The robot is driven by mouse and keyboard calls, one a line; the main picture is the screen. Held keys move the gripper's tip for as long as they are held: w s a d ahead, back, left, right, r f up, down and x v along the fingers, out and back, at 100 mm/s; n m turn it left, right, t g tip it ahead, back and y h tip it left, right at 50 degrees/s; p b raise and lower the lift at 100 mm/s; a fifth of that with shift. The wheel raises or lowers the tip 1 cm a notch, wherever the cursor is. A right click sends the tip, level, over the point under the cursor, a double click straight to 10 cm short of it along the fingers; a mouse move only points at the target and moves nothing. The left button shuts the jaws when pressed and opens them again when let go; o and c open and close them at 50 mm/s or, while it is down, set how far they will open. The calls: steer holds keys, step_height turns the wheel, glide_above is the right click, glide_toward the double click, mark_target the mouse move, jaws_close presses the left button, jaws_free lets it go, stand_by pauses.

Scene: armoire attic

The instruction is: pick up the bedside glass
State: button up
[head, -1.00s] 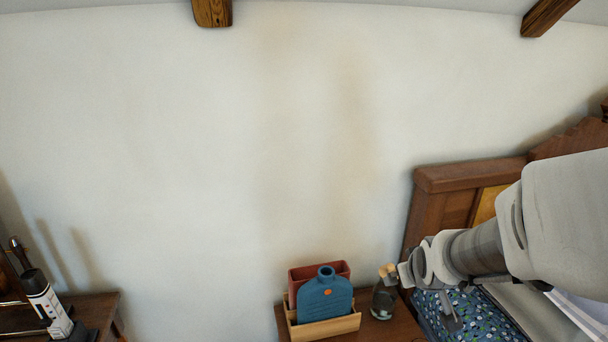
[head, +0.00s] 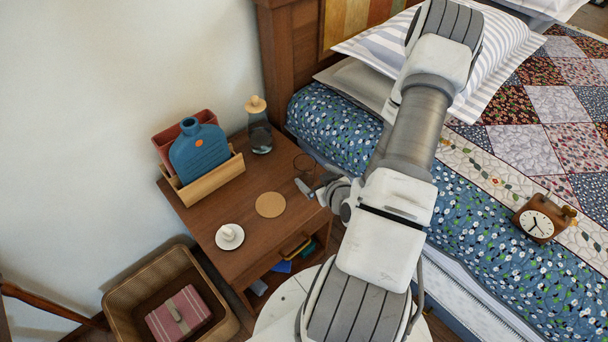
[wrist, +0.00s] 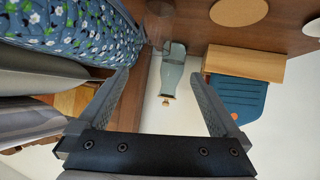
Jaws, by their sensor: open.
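A clear drinking glass (wrist: 159,24) stands near the bed-side edge of the nightstand in the wrist view. In the head view its thin round outline (head: 304,164) is faint. My gripper (wrist: 163,78) is open and empty, its two fingers spread, with the glass beyond the fingertips. In the head view my gripper (head: 306,188) is at the nightstand's right edge, on the near side of the glass, partly hidden by my arm.
The nightstand (head: 205,217) carries a corked carafe (head: 260,138) behind the glass, a wooden holder (head: 212,180) with a blue bottle-shaped item (head: 199,150), a cork coaster (head: 270,205) and a white dish (head: 229,237). The bed (head: 335,130) is close on the right. A basket (head: 222,325) stands below.

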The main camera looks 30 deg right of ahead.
mark_target(302, 163)
steer(key=f+b, duration=0.1)
steer(key=b, duration=0.1)
steer(key=w+f+m+t+b, duration=0.1)
steer(key=f+b, duration=0.1)
steer(key=w+d+f+m+h+b, duration=0.1)
steer(key=b, duration=0.1)
steer(key=shift+f+t+b, duration=0.3)
steer(key=shift+f+b, duration=0.1)
steer(key=b+x, duration=0.1)
steer(key=x, duration=0.6)
steer(key=shift+w+d+r, duration=0.1)
steer(key=shift+r, duration=0.05)
steer(key=x, duration=0.2)
steer(key=b+x, duration=0.1)
steer(key=x, duration=0.1)
steer(key=shift+d+f, duration=0.2)
steer(key=shift+f, duration=0.25)
steer(key=shift+w+f, duration=0.15)
steer(key=shift+w, duration=0.25)
steer(key=shift+d, duration=0.1)
steer(key=c, duration=1.4)
